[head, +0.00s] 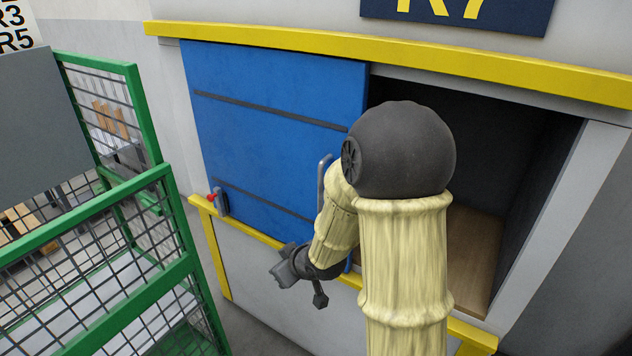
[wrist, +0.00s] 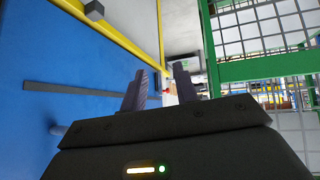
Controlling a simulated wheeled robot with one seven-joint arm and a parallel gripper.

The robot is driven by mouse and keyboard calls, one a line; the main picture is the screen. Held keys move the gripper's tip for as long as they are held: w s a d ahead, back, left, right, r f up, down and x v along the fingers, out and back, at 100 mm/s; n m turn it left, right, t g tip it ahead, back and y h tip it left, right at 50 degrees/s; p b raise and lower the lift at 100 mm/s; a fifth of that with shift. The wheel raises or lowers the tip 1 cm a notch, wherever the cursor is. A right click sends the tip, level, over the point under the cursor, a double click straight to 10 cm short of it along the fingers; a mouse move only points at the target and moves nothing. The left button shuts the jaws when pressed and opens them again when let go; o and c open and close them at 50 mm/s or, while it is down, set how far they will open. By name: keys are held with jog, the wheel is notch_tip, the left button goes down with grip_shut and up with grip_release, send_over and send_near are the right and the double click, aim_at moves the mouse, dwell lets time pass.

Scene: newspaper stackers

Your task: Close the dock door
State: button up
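The dock door is a blue sliding panel (head: 265,115) with dark horizontal strips, under a yellow rail. It covers the left part of the opening; the right part (head: 500,150) stands open and dark inside. A grey vertical bar handle (head: 322,178) is near the door's right edge, partly behind my arm. My gripper (head: 284,272) is in front of the door's lower edge, left of and below the handle. In the wrist view my gripper (wrist: 160,72) has its two fingers apart with nothing held between them. The blue door (wrist: 60,110) fills the left of that view.
A red-tipped latch (head: 213,200) sits at the door's lower left. The yellow top rail (head: 400,58) and lower yellow trim frame the dock. A green mesh cage (head: 110,235) stands close at the left. A sign (head: 455,12) hangs above.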

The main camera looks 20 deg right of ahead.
jog(key=s+d+r+m+g+h, duration=0.1)
jog(key=s+m+g, duration=0.1)
jog(key=s, duration=0.6)
jog(key=s+d+r+m+g+h, duration=0.1)
jog(key=s+m+g, duration=0.2)
jog(key=s, duration=0.4)
jog(key=shift+s+d+r+g+h, duration=0.25)
jog(key=shift+s+d+g+h, duration=0.05)
jog(key=shift+s+g+h, duration=0.1)
jog(key=shift+w, duration=0.25)
